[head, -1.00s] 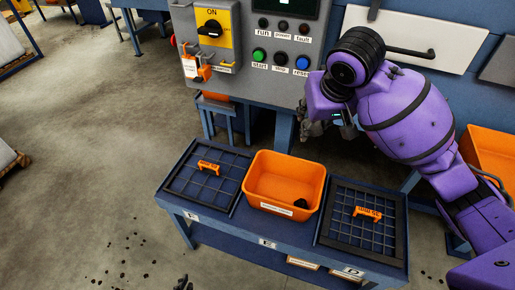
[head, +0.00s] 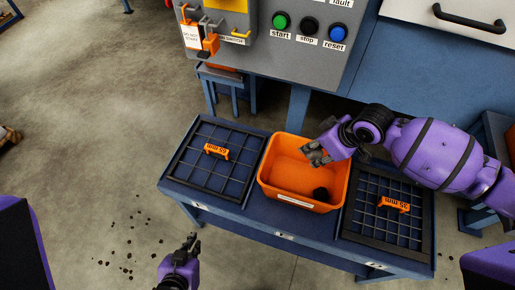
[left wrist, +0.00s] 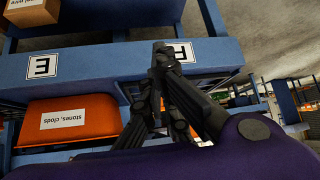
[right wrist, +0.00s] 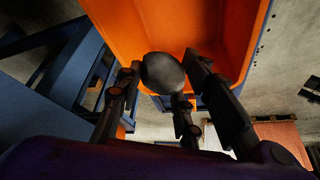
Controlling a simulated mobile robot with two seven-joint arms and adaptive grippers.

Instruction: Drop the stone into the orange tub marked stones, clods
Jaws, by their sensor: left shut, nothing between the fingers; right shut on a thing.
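The orange tub (head: 278,182) stands on the blue bench between two grid screens. Its label reads "stones, clods" in the left wrist view (left wrist: 65,125), where it appears upside down. A dark lump (head: 321,194) lies inside, near the front right. My right gripper (head: 314,154) is above the tub's back part. The right wrist view shows it shut on a rounded grey stone (right wrist: 162,72), with the orange tub wall (right wrist: 215,30) behind. In the head view the fingers largely hide the stone. My left gripper (head: 192,243) is shut and empty, in front of the bench at left.
Dark crumbs (head: 130,235) lie on the floor at left.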

